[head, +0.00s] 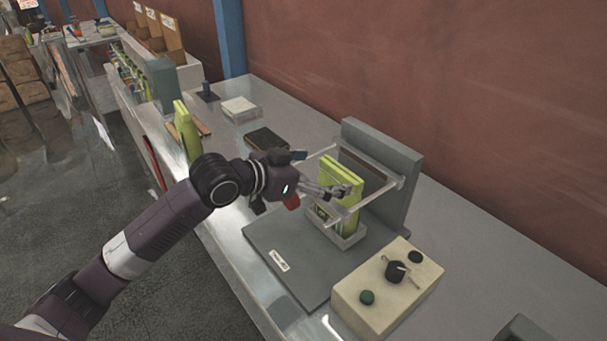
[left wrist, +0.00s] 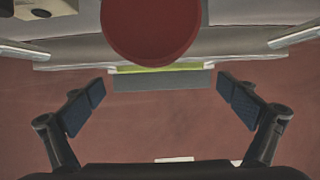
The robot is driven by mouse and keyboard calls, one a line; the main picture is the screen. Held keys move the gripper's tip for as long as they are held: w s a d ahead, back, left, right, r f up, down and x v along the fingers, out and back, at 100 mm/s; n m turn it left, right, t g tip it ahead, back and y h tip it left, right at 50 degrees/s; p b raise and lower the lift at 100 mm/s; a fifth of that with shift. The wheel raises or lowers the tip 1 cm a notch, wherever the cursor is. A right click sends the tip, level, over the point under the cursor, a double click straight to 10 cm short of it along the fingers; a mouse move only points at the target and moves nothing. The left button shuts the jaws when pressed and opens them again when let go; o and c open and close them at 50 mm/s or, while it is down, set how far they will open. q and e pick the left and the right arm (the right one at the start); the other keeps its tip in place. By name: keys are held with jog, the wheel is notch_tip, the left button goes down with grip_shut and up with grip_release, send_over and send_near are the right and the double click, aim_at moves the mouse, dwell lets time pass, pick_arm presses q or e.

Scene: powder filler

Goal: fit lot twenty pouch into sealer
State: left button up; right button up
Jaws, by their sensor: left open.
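A lime-green pouch (head: 343,183) stands upright in the pale holder (head: 340,234) of the sealer (head: 300,262), in front of its grey upright plate and clear frame. Its top edge shows as a thin green strip in the left wrist view (left wrist: 160,68). My left gripper (head: 338,190) is at the pouch's upper part in the head view. In the left wrist view its fingers (left wrist: 160,105) are spread wide with nothing between them. I cannot tell whether a finger touches the pouch. A red round thing (left wrist: 151,25) fills the top of the left wrist view. My right gripper is not in view.
A cream control box (head: 388,287) with knobs stands right of the sealer. Another green pouch (head: 187,131) stands at the bench's left edge. A black block (head: 267,139) and a white block (head: 240,109) lie behind my arm. The bench behind the sealer is clear.

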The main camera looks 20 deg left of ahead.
pick_arm(q)
jog(key=b+v, duration=0.1)
jog(key=v, duration=0.7)
jog(key=shift+f+b, duration=0.15)
jog(key=shift+b, duration=0.25)
jog(key=shift+s+a+r, duration=0.2)
jog(key=shift+s+r, duration=0.15)
jog(key=shift+s, duration=0.05)
